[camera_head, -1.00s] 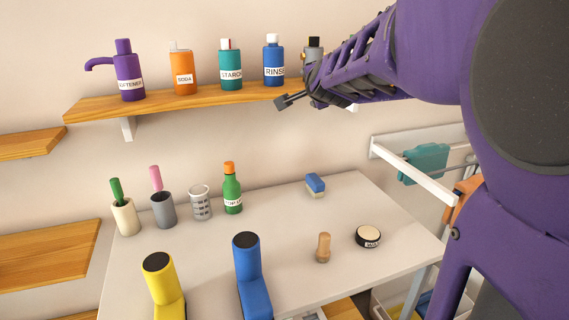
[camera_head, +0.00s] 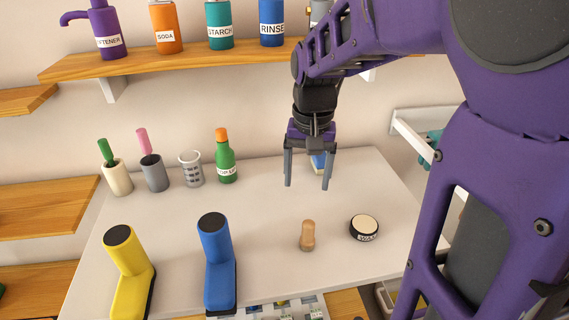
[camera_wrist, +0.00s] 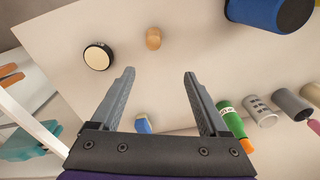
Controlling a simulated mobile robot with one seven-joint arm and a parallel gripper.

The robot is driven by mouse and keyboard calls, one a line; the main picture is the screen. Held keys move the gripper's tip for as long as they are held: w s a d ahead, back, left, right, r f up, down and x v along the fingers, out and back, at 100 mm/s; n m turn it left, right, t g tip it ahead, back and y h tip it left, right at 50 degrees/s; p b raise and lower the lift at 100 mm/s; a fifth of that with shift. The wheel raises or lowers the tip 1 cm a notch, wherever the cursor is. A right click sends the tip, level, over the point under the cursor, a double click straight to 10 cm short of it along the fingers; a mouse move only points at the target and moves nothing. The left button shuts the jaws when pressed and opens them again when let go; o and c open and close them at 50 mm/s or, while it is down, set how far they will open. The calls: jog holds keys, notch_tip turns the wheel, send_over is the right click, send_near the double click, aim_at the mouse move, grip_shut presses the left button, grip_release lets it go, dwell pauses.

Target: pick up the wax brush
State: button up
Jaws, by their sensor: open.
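The wax brush appears to be the small tan wooden piece (camera_head: 307,236) standing on the white table, just left of the round black tin (camera_head: 365,230) with a pale top. In the wrist view the wooden piece (camera_wrist: 153,38) lies beyond the fingertips, with the tin (camera_wrist: 98,56) to its left. My gripper (camera_head: 307,187) is open and empty, fingers pointing down, above the table and behind the wooden piece. It also shows in the wrist view (camera_wrist: 160,73). Any bristles are too small to make out.
A blue and pale block (camera_head: 318,164) is partly hidden behind my gripper. A yellow boot-shaped object (camera_head: 130,280) and a blue one (camera_head: 218,265) stand front left. A green bottle (camera_head: 225,160) and several cups stand at the back left. The table around the wooden piece is clear.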

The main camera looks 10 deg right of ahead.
aim_at(307, 221)
jog(key=shift+g, duration=0.3)
jog(key=f, duration=0.4)
jog(key=f+b, duration=0.1)
jog(key=f, duration=0.3)
jog(key=s+f, duration=0.1)
jog(key=f, duration=0.3)
jog(key=shift+d+f+b, duration=0.2)
jog(key=shift+b, duration=0.1)
jog(key=shift+s+d+f+b, duration=0.1)
jog(key=shift+s+f+b, duration=0.1)
jog(key=shift+f, duration=1.15)
jog(key=shift+s+f+b, duration=0.1)
jog(key=shift+f+b, duration=0.05)
jog(key=shift+f, duration=1.15)
grip_shut()
